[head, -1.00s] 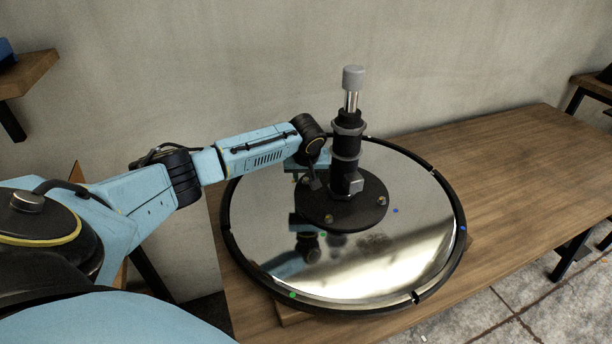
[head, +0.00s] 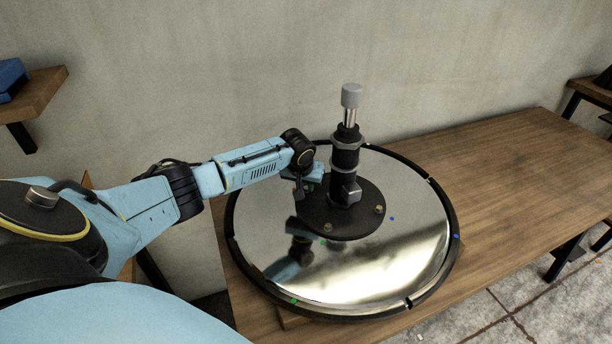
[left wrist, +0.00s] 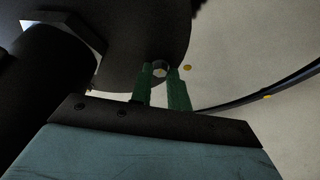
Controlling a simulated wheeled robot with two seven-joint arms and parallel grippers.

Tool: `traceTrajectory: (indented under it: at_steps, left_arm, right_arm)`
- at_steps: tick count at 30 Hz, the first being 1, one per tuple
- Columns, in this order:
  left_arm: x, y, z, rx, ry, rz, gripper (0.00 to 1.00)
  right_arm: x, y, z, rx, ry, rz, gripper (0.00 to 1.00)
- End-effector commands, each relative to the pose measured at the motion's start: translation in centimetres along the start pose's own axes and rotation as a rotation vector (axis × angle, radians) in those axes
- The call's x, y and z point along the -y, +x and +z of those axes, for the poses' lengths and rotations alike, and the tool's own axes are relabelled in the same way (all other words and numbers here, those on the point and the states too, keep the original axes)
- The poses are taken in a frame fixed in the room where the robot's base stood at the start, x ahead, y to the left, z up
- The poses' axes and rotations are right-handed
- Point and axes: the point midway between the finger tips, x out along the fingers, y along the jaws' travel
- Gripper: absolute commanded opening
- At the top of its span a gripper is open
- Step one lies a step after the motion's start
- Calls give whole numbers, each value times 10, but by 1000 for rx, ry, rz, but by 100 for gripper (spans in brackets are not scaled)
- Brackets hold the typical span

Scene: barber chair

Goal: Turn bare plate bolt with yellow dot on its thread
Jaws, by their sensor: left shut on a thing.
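The round chair base (head: 340,275) is mirror-bright with a black rim. On its middle sits a black round plate (head: 340,222) carrying a black column. My left gripper (head: 312,186) is low at the plate's far left edge. In the left wrist view its green fingers (left wrist: 164,82) are shut on a hex bolt (left wrist: 160,68) at the plate's edge. A yellow dot (left wrist: 187,68) lies on the base right beside that bolt. In the head view the gripper hides this bolt. My right gripper is not in view.
Bolts show at the plate's right (head: 379,209) and front (head: 328,228). A blue dot (head: 391,218) and a green dot (head: 293,300) mark the base. The column (head: 346,150) rises close beside my gripper. The wooden table (head: 500,170) is clear to the right.

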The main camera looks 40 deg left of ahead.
Motion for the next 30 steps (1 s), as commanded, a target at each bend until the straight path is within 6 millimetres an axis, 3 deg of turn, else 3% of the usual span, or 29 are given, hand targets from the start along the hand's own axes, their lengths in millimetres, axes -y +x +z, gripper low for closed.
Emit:
traceTrajectory:
  at_steps: [3,11,30]
  left_arm:
    - [2,-2,0,4,97,41,0]
    - [4,1,-1,0,324,137,0]
    - [8,4,-3,-1,792,330,0]
  right_arm:
    - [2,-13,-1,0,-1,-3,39]
    - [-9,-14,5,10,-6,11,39]
    - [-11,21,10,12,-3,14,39]
